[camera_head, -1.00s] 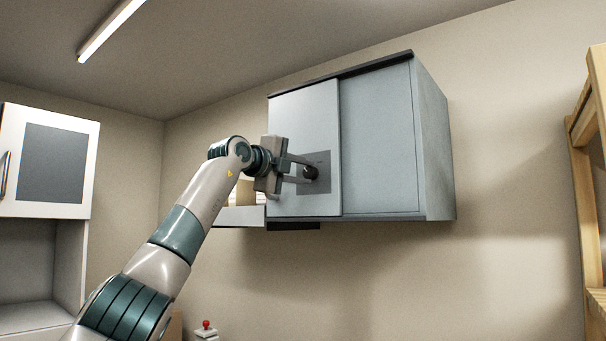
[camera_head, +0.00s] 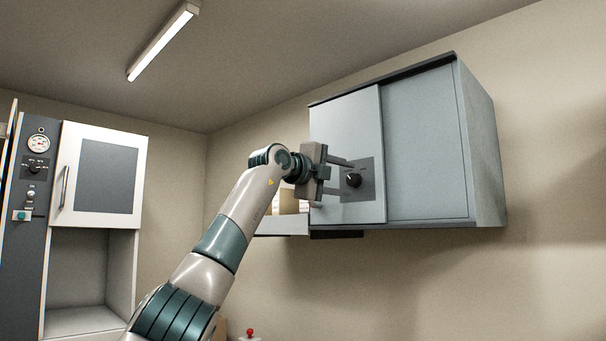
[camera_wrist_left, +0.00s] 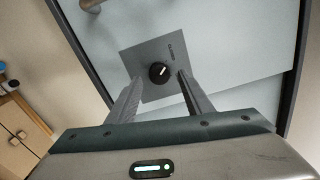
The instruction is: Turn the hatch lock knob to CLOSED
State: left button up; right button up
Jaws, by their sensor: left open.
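The black round lock knob (camera_head: 353,180) sits on a dark square plate (camera_head: 366,168) on the sliding door of the grey wall cabinet. In the left wrist view the knob (camera_wrist_left: 159,72) has a white pointer mark, and small lettering that looks like CLOSED shows on the plate near it. My left gripper (camera_head: 345,178) is open and in front of the plate. In the wrist view its two fingers point at the plate, one on each side of the knob, with gaps between. The knob stands just beyond the fingertips, apparently not gripped. My right gripper is out of view.
The cabinet's right panel (camera_head: 428,140) is plain. An open shelf or tray (camera_head: 283,226) with boxes is at its lower left. A white cupboard (camera_head: 101,180) and a dark panel with a gauge (camera_head: 40,144) stand at the left. The wall at right is bare.

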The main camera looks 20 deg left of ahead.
pick_arm(q)
jog(key=shift+b+v, duration=0.5)
jog(key=shift+v, duration=0.3)
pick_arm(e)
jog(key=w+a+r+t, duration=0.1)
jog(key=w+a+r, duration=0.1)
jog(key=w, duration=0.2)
pick_arm(q)
jog(key=b+v, duration=0.6)
jog(key=v, duration=0.8)
jog(key=shift+s+a, duration=0.2)
jog(key=shift+s, duration=0.15)
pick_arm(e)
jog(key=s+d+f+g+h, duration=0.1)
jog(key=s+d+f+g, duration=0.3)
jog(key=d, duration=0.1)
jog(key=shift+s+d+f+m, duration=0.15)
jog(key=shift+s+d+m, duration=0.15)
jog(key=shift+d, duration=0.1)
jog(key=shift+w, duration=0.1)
